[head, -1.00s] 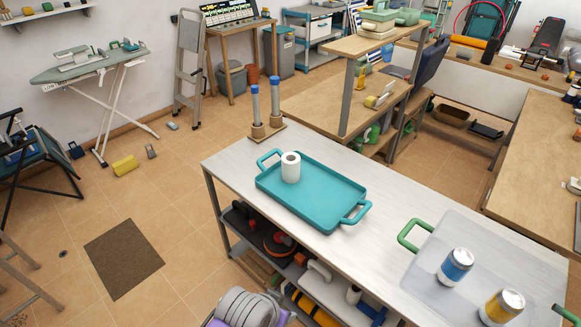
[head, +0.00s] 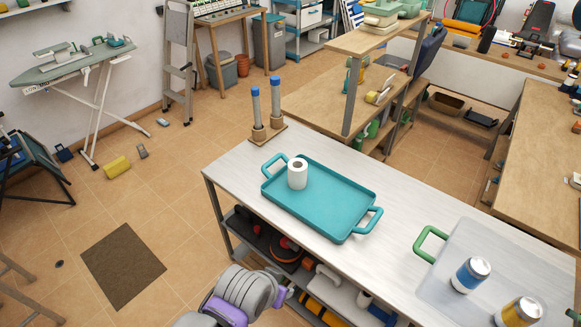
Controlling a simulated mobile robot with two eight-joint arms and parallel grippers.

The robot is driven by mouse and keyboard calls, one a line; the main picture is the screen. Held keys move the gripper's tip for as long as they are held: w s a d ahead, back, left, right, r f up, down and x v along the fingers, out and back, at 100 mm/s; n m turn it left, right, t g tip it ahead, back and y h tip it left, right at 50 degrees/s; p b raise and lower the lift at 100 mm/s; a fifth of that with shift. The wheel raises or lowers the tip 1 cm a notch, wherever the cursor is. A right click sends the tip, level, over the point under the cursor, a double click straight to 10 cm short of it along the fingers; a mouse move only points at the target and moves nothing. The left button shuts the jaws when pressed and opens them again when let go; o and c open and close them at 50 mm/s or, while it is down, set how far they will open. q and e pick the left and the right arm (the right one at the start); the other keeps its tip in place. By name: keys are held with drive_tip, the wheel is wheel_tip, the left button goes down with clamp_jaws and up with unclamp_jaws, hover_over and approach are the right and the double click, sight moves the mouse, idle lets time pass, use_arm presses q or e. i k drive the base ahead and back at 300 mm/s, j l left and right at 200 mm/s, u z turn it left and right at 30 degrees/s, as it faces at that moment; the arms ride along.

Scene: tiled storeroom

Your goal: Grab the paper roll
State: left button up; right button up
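The paper roll (head: 297,175) is white and stands upright on the teal tray (head: 335,205), near its left end by the left handle. Its dark round core opening shows at the top. The tray lies on the light grey worktable (head: 229,166). A grey ribbed part of my arm with purple edges shows at the bottom, in front of the table's near side and well apart from the roll. I make out no gripper fingers on it. My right gripper is not in view.
Two blue-topped posts on a wooden base (head: 267,135) stand behind the tray. A clear tray with a green handle (head: 430,244) is at the right, with a blue can (head: 470,275) and a yellow can (head: 518,312). A shelf under the table holds tools. Floor left of the table is largely clear.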

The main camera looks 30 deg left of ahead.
sight(297, 174)
drive_tip(key=i+j, duration=0.15)
drive_tip(key=j, duration=0.4)
drive_tip(key=i+j+z, duration=0.1)
drive_tip(key=j, duration=0.45)
drive_tip(key=i+j, duration=0.15)
drive_tip(key=j, duration=0.4)
drive_tip(key=i+j+z, duration=0.1)
drive_tip(key=j, duration=0.4)
drive_tip(key=i+j, duration=0.1)
drive_tip(key=j, duration=0.5)
drive_tip(key=i+j+z, duration=0.1)
drive_tip(key=j, duration=0.45)
